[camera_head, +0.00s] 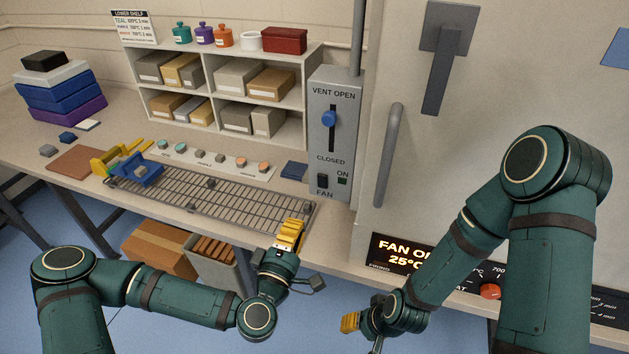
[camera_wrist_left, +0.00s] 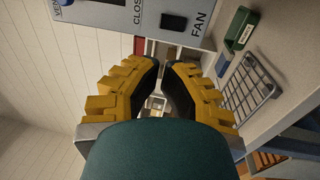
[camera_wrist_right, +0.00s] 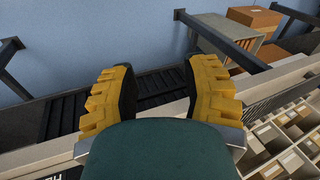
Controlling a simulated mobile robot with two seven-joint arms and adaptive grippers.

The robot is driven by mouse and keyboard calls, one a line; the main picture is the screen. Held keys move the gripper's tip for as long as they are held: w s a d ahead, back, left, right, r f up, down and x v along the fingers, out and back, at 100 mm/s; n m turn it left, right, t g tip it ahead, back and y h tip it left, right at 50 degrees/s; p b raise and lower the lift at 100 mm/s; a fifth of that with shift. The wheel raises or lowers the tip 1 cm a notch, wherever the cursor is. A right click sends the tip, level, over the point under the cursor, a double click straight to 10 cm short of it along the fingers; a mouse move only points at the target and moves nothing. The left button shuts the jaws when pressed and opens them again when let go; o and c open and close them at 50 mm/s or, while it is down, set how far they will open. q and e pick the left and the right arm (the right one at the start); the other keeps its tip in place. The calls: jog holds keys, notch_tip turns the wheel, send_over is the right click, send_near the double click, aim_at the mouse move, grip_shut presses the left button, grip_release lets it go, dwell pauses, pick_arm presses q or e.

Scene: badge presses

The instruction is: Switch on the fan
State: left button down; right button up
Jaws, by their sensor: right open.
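The black fan switch (camera_head: 322,181) is low on the grey vent panel (camera_head: 319,146), above the word FAN. A dark green ON lamp (camera_head: 342,181) is beside it. The switch also shows in the left wrist view (camera_wrist_left: 173,21), beyond my fingertips. My left gripper (camera_head: 289,232) is below and left of the panel, apart from it; its fingers are drawn close together with a narrow gap and nothing held. My right gripper (camera_head: 350,322) is low at the front; its fingers stand apart and empty in the right wrist view (camera_wrist_right: 161,80).
The blue vent knob (camera_head: 329,119) is up near VENT OPEN. A wire rack (camera_head: 215,200) with a blue-and-yellow press lies left. A cabinet with a long handle (camera_head: 389,155) stands right.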

aim_at(318, 176)
pick_arm(q)
jog(key=b+x, duration=0.8)
jog(key=x, duration=0.6)
pick_arm(e)
notch_tip(318, 176, down, 8)
jog(key=s, duration=0.2)
jog(key=shift+a+g, duration=0.2)
jog(key=shift+g, duration=0.1)
